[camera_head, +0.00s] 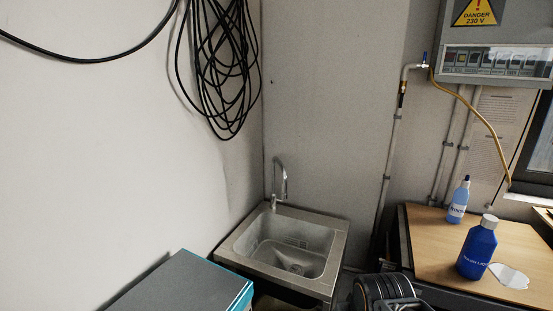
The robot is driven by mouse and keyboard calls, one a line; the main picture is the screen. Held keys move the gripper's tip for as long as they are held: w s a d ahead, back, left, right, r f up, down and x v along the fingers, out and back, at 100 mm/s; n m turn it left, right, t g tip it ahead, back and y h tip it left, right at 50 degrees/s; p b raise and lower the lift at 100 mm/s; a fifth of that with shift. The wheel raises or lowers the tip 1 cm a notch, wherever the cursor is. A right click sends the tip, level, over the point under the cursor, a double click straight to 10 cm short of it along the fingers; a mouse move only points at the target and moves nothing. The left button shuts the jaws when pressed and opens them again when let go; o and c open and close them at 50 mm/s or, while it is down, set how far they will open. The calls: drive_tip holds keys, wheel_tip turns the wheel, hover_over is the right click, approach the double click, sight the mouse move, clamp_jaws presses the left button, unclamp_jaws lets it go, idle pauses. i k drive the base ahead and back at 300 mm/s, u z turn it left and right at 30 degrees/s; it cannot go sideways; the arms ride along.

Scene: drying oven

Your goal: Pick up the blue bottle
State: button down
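A dark blue bottle (477,252) with a pale grey cap and white lettering stands upright on the wooden tabletop (428,241) at the right. A smaller, light blue bottle (458,203) with a dark blue tip and a white label stands upright behind it, a little to the left. The two bottles are apart. My gripper is not in view, so its state and its distance from the bottles do not show.
A pale flat patch (511,277) lies right of the dark blue bottle. Left of the table are a metal sink (258,241) with a tap (280,180), and a black round object (377,290) on the floor. A grey box (185,286) stands lower left. A yellow hose (482,118) hangs above the table.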

sight(480, 243)
drive_tip(key=z, duration=1.05)
drive_tip(key=k, duration=0.6)
drive_tip(key=z, duration=0.1)
drive_tip(key=i, duration=1.05)
drive_tip(key=u, duration=1.05)
